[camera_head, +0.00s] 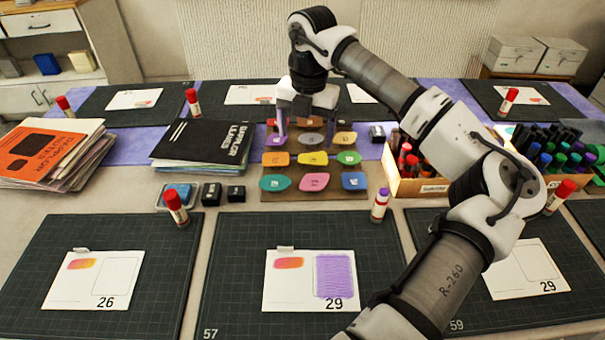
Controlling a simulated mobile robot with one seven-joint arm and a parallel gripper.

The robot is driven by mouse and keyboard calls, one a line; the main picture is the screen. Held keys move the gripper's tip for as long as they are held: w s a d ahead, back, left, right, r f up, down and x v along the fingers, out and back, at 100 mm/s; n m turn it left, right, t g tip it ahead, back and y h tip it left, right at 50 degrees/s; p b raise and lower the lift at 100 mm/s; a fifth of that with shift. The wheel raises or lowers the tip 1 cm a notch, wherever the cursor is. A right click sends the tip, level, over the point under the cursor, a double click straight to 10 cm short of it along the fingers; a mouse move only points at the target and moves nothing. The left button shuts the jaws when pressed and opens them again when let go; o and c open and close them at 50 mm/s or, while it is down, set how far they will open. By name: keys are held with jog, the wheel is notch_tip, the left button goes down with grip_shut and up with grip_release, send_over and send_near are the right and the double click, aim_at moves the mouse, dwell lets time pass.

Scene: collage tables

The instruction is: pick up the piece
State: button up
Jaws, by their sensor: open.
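Several flat coloured, labelled pieces lie in rows on a brown board (325,193) in the middle of the table. The front row has a teal piece (276,183), a pink piece (314,182) and a blue piece (353,181). Behind it are an orange piece (276,158), a yellow piece (313,158) and a green piece (348,157). A grey piece (311,138) lies in the row behind those. My gripper (308,132) points down over the back part of the board, fingers apart and empty. It partly hides the back pieces; I cannot tell its height above them.
Black booklets (205,140) lie left of the board, and an orange-topped stack (45,150) farther left. A box of markers (415,180) stands to the right. A purple-capped glue stick (380,205) stands at front right. Dark mats with cards (285,279) fill the front.

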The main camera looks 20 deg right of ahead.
jog(key=d+f, duration=0.1)
jog(key=d, duration=0.1)
jog(key=p, duration=0.1)
send_over(314, 181)
jog(key=shift+m, duration=0.3)
jog(key=f, duration=0.6)
jog(key=shift+s+a+f, duration=0.15)
jog(key=shift+s+f, duration=0.05)
jog(key=shift+s, duration=0.1)
jog(key=f, duration=0.1)
jog(key=f+p, duration=0.1)
jog(key=f, duration=0.1)
jog(key=f+p, duration=0.1)
jog(key=f, duration=0.1)
jog(key=shift+w+d+f, duration=0.2)
jog(key=shift+w, duration=0.05)
jog(key=shift+f, duration=0.45)
jog(key=shift+f+b, duration=0.25)
jog(key=shift+b, duration=0.05)
jog(key=c, duration=0.8)
